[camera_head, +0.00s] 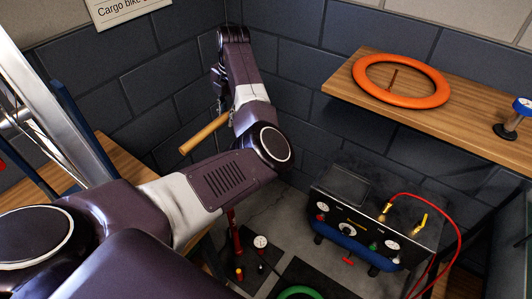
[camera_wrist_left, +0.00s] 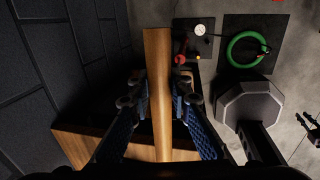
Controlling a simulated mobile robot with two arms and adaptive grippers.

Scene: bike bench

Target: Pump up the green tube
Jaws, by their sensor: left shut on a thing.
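The wooden handle (camera_head: 203,133) of a floor pump is a light brown bar, held level above the floor. My left gripper (camera_head: 221,116) is shut on it, with blue-padded fingers on both sides of the bar (camera_wrist_left: 158,85) in the left wrist view. Below it stands the red pump body (camera_head: 234,236), partly hidden by my left arm, with a white round gauge (camera_head: 260,242) beside it. The green tube (camera_head: 300,293) lies on a dark mat, cut off at the bottom edge; the left wrist view shows it as a full ring (camera_wrist_left: 230,50).
A compressor (camera_head: 345,190) with a blue tank, gauges and a red hose stands right of the pump. An orange ring (camera_head: 436,98) lies on a wooden shelf (camera_head: 468,123). A wooden bench (camera_head: 118,155) is at left, and dark block walls close the back.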

